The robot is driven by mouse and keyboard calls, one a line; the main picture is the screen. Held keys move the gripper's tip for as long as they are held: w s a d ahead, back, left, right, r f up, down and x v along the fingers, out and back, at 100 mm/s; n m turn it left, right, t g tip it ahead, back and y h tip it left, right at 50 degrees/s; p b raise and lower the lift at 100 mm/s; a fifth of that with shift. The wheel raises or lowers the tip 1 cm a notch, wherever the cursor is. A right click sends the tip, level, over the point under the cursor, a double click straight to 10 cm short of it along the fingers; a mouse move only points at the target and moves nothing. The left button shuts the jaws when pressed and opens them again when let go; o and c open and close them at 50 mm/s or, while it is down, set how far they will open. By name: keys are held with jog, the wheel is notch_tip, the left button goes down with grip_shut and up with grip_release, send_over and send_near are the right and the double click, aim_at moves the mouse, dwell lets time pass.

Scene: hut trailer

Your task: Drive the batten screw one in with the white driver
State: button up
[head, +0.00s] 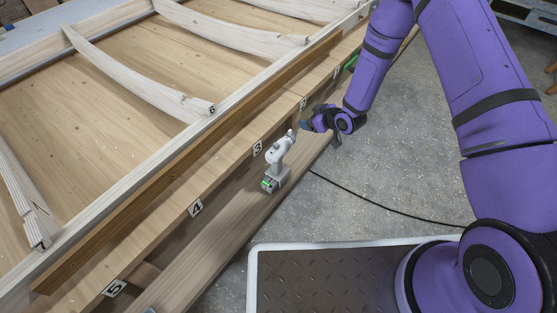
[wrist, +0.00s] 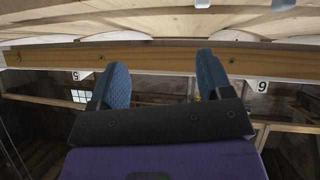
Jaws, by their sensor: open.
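The white driver (head: 279,151) stands upright on its grey and green base on the lower wooden ledge, beside tag 3 in the head view. My gripper (head: 307,124) is just right of the driver's top, open and apparently not holding it. In the wrist view its two blue fingers (wrist: 160,88) are spread with nothing between them. The brown batten (head: 150,193) runs along the frame's edge. It also crosses the wrist view (wrist: 165,62), with small dark screw heads, one at left (wrist: 101,57) and one at right (wrist: 232,60). I cannot tell which is screw one.
Numbered tags, such as tag 4 (head: 195,208) and tag 5 (head: 114,288), mark the beam. Curved pale ribs (head: 140,75) cross the panel. A green item (head: 351,62) lies farther along the ledge. A black cable (head: 385,205) runs over the open concrete floor.

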jog(key=s+a+f+y, duration=0.25)
jog(key=s+f, duration=0.25)
jog(key=f, duration=0.5)
jog(key=y, duration=0.1)
send_near(280, 168)
jog(key=a+f, duration=0.1)
jog(key=f, duration=0.1)
jog(key=x, duration=0.5)
jog(key=shift+w+r, duration=0.15)
jog(key=shift+r, duration=0.15)
jog(key=shift+w+r+x, duration=0.1)
jog(key=shift+r+x, duration=0.1)
jog(key=shift+x, duration=1.2)
jog(key=shift+w+r+x, duration=0.15)
jog(key=shift+x, duration=1.25)
jog(key=c, duration=1.3)
grip_shut()
jog(key=shift+r, duration=0.1)
